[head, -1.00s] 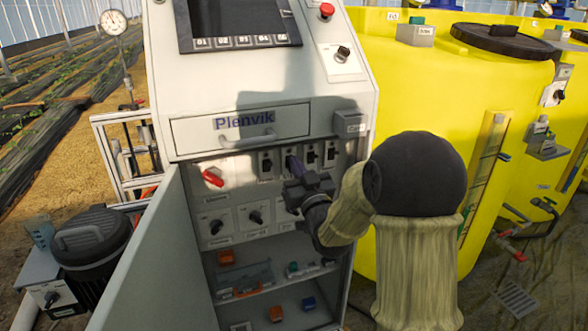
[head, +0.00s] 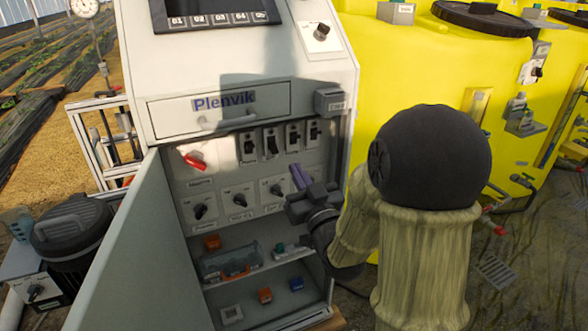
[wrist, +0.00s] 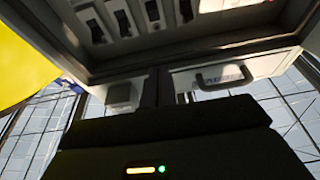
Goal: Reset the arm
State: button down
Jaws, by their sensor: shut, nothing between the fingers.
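My gripper (head: 298,176) is in front of the open cabinet (head: 165,85), its narrow purple fingers together and empty. It is below the row of black breaker switches (head: 271,146) and appears clear of them. My arm comes in from the right, bent at a dark round joint. The wrist view shows the switches (wrist: 122,20) at the top, upside down, and a dark housing across the bottom with a yellow bar and a green light. The fingers do not show there.
The cabinet door (head: 130,255) stands open at the left. Inside are a red handle (head: 195,161), rotary knobs (head: 239,200) and shelves with a clear bin (head: 230,262) and small coloured parts. A closed drawer (head: 215,105) is above. Yellow tanks (head: 400,65) stand right.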

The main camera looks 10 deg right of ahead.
jog(key=s+d+f+m+g+h, duration=0.1)
jog(key=s+f+g+h, duration=0.1)
jog(key=f+g, duration=0.35)
jog(key=s+d+f+g+h, duration=0.1)
jog(key=f+g+h, duration=0.1)
jog(key=f+g, duration=0.35)
jog(key=s+f+m+g, duration=0.1)
jog(key=s+f+g, duration=0.3)
jog(key=s, duration=0.4)
jog(key=s+f+g, duration=0.3)
jog(key=s+f, duration=0.1)
jog(key=s, duration=0.3)
notch_tip(320, 180, up, 29)
jog(key=p, duration=2.8)
jog(key=shift+a+f, duration=0.2)
jog(key=shift+f, duration=0.1)
